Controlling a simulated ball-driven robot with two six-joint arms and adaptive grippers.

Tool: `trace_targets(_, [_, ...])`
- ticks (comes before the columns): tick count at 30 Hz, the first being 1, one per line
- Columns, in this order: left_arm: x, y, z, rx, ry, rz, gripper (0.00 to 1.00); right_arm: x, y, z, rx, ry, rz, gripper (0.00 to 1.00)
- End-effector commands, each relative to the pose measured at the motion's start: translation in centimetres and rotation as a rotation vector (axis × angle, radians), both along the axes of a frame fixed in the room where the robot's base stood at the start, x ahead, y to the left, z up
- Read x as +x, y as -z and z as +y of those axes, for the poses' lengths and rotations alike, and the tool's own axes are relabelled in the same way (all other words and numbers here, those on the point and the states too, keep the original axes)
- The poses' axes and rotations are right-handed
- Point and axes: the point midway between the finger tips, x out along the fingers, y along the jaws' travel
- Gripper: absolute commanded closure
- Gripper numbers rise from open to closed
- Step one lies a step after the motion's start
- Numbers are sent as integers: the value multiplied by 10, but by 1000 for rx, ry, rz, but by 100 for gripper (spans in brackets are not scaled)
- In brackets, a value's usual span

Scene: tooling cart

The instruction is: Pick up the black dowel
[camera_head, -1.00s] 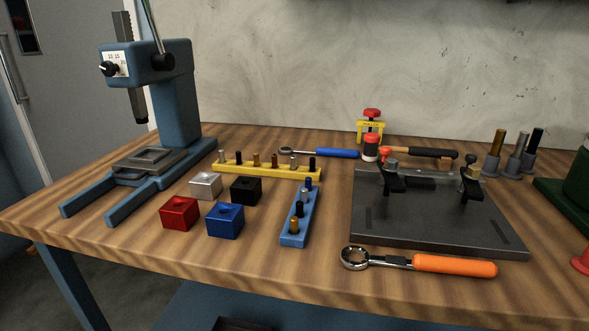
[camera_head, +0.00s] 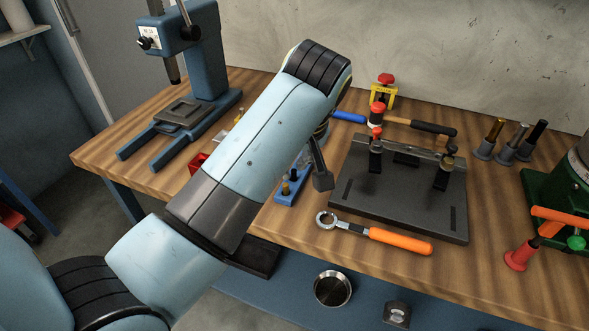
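A black rod (camera_head: 538,132) stands in a grey base at the back right, beside a grey rod (camera_head: 517,135) and a brass rod (camera_head: 495,130). A blue rack (camera_head: 289,196) with small pegs shows partly in the middle; a dark peg in it is partly visible. Which black piece is the dowel I cannot tell for certain. My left arm crosses the middle and hides the coloured blocks and most of the yellow rack. My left gripper (camera_head: 321,178) shows only as a dark finger beside the blue rack; its opening is hidden. My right gripper is out of view.
A dark fixture plate (camera_head: 400,205) with clamps lies right of the blue rack. An orange-handled ratchet (camera_head: 400,241) lies in front of it. A blue press (camera_head: 206,60) stands at the left. A green machine (camera_head: 545,195) and a red cone (camera_head: 520,256) are at the right.

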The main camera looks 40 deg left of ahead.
Motion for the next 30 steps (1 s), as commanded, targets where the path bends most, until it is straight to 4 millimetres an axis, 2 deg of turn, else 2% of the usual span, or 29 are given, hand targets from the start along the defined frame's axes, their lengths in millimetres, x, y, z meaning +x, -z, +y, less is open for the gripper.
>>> trace_targets(2, [17,-17,-5,-3,-67,-19,81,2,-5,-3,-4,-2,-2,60])
trace_targets(5, [26,-22,-6,-2,-120,-27,81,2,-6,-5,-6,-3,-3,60])
trace_targets(12, [35,12,7,1,-132,-28,81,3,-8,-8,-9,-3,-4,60])
trace_targets(19, [39,30,14,0,-131,-30,81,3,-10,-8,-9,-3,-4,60])
trace_targets(27, [46,67,29,-1,-131,-29,81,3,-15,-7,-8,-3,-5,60])
trace_targets(30, [47,72,30,-3,-130,-31,81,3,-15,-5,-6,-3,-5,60])
